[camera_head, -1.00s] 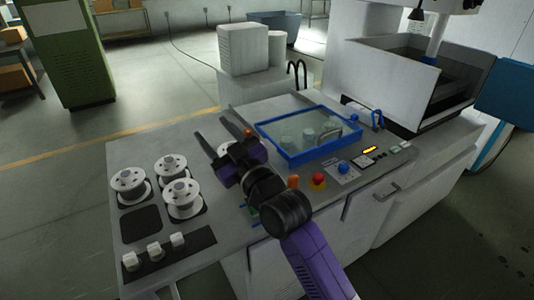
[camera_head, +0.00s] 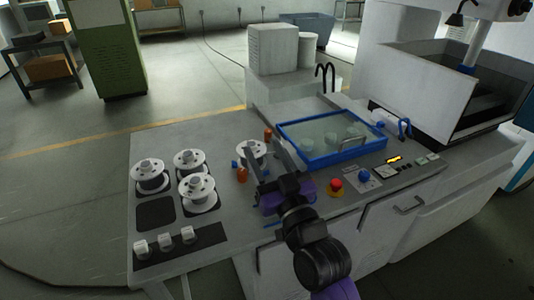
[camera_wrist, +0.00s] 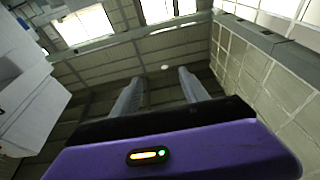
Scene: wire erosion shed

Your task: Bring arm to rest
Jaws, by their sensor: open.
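My gripper (camera_head: 261,148) is over the worktop in the head view, just right of the left-hand spools. Its two grey fingers stand apart with nothing between them. In the wrist view the spread fingers of my gripper (camera_wrist: 160,74) point up toward the ceiling and upper walls. A white spool (camera_head: 254,148) shows behind the fingers, partly hidden by them; I cannot tell how far apart they are.
Several white spools (camera_head: 150,172) stand at the worktop's left, behind a row of white knobs (camera_head: 164,242). A blue-rimmed tray (camera_head: 308,157) lies right of the gripper. A red button (camera_head: 336,184) and controls line the front. A white machine tank (camera_head: 428,96) rises at the right.

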